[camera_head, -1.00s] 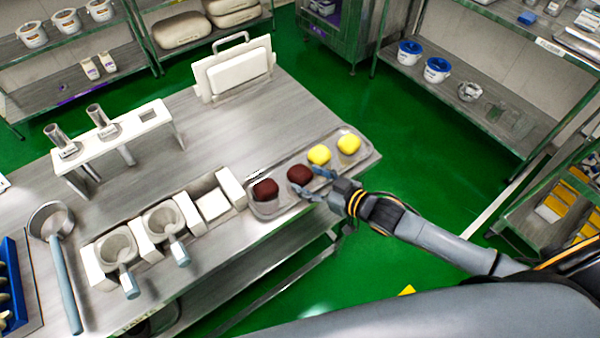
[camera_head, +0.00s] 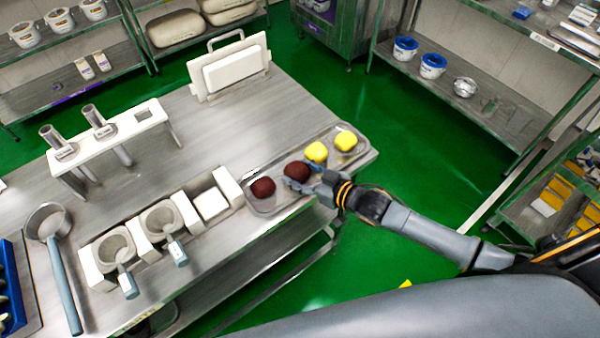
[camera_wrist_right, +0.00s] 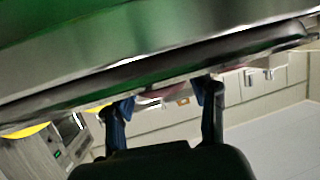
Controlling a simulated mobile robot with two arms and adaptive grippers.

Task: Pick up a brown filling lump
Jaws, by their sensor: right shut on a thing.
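Two dark brown filling lumps and two yellow lumps sit in a row on a clear tray (camera_head: 263,207) in the head view. My right gripper (camera_head: 297,182) is shut on the second brown lump (camera_head: 297,171), reaching it from the tray's near side. This lump looks level with the tray; I cannot tell if it is lifted. The other brown lump (camera_head: 263,187) lies at the tray's left end. In the right wrist view, the two fingers (camera_wrist_right: 163,103) stand apart at the tray's edge, and the held lump is mostly hidden. My left gripper is out of view.
Yellow lumps (camera_head: 316,152) lie right of the held lump. White blocks (camera_head: 211,204) and cups in holders (camera_head: 112,248) stand left of the tray. A white stand (camera_head: 110,138) with metal tubes is farther back. The table's middle is clear.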

